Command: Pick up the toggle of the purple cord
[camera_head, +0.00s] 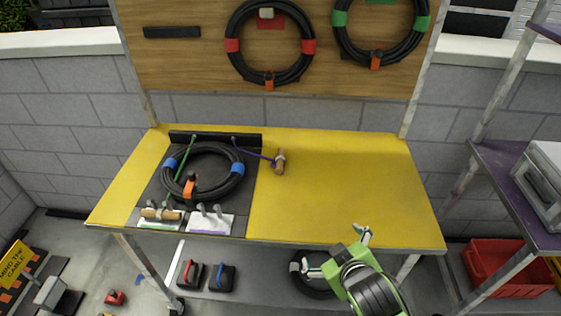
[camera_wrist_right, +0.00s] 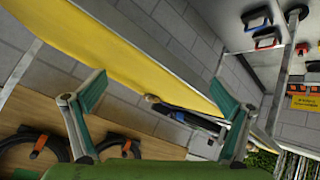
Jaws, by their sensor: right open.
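The toggle (camera_head: 279,161) of the purple cord is a small tan wooden piece lying on the yellow table (camera_head: 345,190), right of the black coil. The purple cord (camera_head: 255,153) runs to it from a black bar (camera_head: 215,139) at the table's back. My right gripper (camera_head: 337,251) is open and empty at the table's front edge, in front and to the right of the toggle and well apart from it. In the right wrist view its two fingers (camera_wrist_right: 160,95) are spread. A small tan piece (camera_wrist_right: 152,98) shows far off between them, probably the toggle. My left gripper is out of view.
A black coil with blue bands (camera_head: 238,169) lies on a dark mat, with a green cord (camera_head: 183,165) across it. Another tan toggle (camera_head: 161,214) lies at the front left. Coils hang on the wooden board (camera_head: 190,60) behind. The table's right half is clear.

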